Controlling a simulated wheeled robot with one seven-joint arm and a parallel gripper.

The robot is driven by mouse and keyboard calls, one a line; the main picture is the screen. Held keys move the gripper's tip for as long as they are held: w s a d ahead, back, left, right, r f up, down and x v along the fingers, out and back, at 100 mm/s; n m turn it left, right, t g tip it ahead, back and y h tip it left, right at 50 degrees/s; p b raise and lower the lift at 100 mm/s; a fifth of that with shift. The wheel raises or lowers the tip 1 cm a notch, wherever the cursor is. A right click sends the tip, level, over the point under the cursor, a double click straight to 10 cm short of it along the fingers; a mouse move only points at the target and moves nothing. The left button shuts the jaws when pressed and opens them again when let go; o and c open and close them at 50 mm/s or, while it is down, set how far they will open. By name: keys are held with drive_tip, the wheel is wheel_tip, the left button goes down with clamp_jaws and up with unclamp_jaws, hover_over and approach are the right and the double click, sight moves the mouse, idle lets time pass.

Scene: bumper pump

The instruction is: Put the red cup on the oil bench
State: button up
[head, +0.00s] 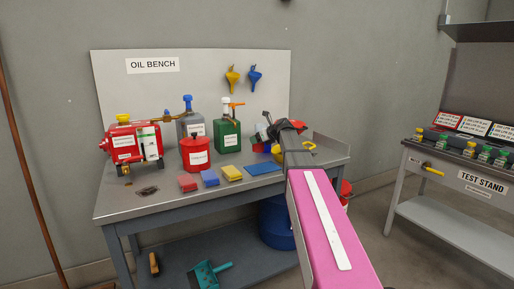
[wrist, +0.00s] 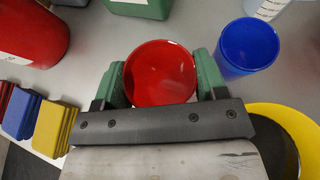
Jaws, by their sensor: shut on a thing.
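The red cup (wrist: 160,72) is seen from above in the wrist view, open end up. My gripper (wrist: 162,80) has its two green fingers on either side of the cup, shut on it. The cup is over the grey top of the oil bench (head: 125,207); I cannot tell whether its base touches the top. In the head view my gripper (head: 270,132) is at the right part of the bench, and my arm hides much of that area. A blue cup (wrist: 249,46) stands just right of the red cup.
Left of the gripper are a red can (head: 195,153), a green can (head: 227,135) and red, blue and yellow sponge-like blocks (head: 210,178). A yellow round rim (wrist: 285,115) lies close at the right. The bench's front left top is mostly clear.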

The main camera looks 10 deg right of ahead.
sight(262, 144)
drive_tip(key=shift+f, duration=1.85)
drive_tip(key=o, duration=0.9)
drive_tip(key=shift+f, duration=0.1)
drive_tip(key=v, duration=1.2)
drive_tip(key=shift+s, duration=0.1)
